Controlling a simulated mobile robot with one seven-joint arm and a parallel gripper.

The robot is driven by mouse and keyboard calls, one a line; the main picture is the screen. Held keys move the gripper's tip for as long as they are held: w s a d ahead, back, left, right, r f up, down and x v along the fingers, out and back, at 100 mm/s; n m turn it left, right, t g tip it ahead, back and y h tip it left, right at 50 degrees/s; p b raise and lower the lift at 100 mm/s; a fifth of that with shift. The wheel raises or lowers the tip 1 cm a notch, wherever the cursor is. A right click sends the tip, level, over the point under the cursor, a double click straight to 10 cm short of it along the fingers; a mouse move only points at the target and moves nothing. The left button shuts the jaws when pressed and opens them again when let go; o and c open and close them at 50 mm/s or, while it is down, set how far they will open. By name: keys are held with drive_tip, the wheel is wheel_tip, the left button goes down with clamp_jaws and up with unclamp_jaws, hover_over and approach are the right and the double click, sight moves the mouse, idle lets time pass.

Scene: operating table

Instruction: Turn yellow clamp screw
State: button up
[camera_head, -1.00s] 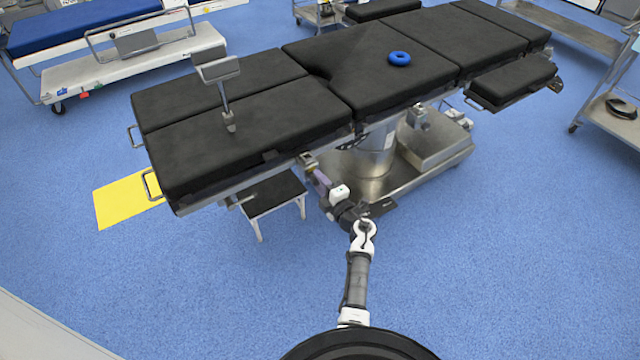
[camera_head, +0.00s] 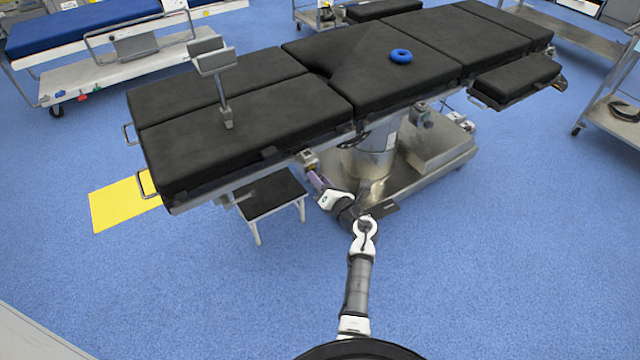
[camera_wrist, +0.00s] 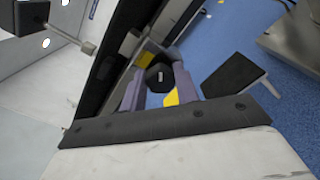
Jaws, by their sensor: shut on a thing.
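The clamp (camera_head: 307,159) sits on the side rail of the black operating table (camera_head: 240,135), at its near long edge. My gripper (camera_head: 313,175) reaches up to it from below right. In the wrist view, the two purple-grey fingers of my gripper (camera_wrist: 159,92) stand on either side of a dark round knob (camera_wrist: 158,74) with a small pale mark. Small yellow patches show beside the knob; the clamp screw's yellow part is mostly hidden. My gripper is shut on the screw. The exact contact is hard to see.
A black-topped step stool (camera_head: 270,193) stands under the table, close left of my gripper. The table's metal base (camera_head: 430,150) is to the right. A yellow floor mat (camera_head: 118,203) lies at the left. The blue floor in front is open.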

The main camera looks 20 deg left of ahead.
drive_tip(key=n+b, duration=0.7)
drive_tip(key=n, duration=0.3)
drive_tip(key=shift+s, duration=0.1)
drive_tip(key=shift+n+b, duration=0.35)
drive_tip(key=shift+n, duration=0.15)
drive_tip(key=o, duration=1)
drive_tip(key=shift+a, duration=0.1)
drive_tip(key=shift+c, duration=0.2)
drive_tip(key=b+v, duration=0.1)
drive_tip(key=v, duration=1.3)
drive_tip(key=shift+a+r, duration=0.1)
